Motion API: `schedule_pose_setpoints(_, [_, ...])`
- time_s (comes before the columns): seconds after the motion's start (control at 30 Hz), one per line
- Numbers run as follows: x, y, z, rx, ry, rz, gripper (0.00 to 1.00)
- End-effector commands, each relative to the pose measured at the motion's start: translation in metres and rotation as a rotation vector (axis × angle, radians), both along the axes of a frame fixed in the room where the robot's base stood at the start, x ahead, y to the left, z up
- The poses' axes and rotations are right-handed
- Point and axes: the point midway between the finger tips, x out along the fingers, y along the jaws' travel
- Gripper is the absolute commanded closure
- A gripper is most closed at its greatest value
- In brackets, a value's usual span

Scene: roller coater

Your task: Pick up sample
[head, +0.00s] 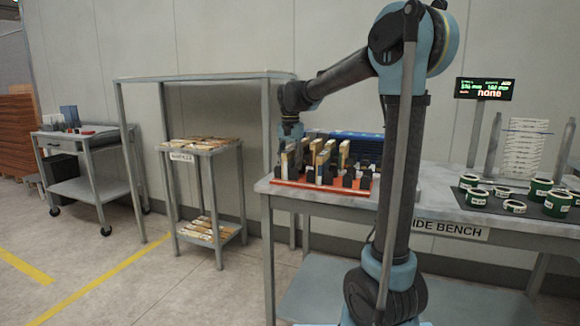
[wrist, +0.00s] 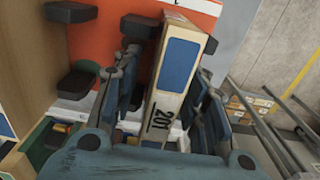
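My gripper (head: 290,143) points down over the left end of a red rack (head: 330,190) on the side bench. In the wrist view my gripper (wrist: 168,68) has one finger on each side of an upright sample (wrist: 157,105). The sample is a pale, narrow block with a blue patch and the number 201. The fingers are close to its sides, but I cannot tell whether they press on it. The sample stands at the orange-red rack base (wrist: 120,20), among dark holders. Its lower end is hidden.
Several other samples (head: 323,163) stand close by in the rack. A blue ribbed item (head: 365,148) lies behind it. Green-and-white rolls (head: 557,203) stand at the right of the bench. A shelf stand (head: 200,148) with more samples and a cart (head: 85,140) stand to the left.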

Motion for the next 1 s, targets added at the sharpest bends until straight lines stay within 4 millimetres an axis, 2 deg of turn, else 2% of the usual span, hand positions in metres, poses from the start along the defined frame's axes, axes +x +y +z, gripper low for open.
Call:
schedule_pose_setpoints(0.17, [0.000, 0.000, 0.000, 0.000, 0.000, 0.000, 0.60])
schedule_pose_setpoints(0.2, [0.000, 0.000, 0.000, 0.000, 0.000, 0.001, 0.65])
schedule_pose_setpoints(0.37, [0.000, 0.001, 0.000, 0.000, 0.000, 0.001, 1.00])
schedule_pose_setpoints(0.77, [0.000, 0.002, 0.002, 0.000, 0.000, 0.002, 1.00])
schedule_pose_setpoints(0.87, [0.000, 0.002, 0.011, 0.000, 0.000, 0.002, 1.00])
schedule_pose_setpoints(1.0, [0.000, 0.002, 0.033, 0.000, 0.000, 0.002, 1.00])
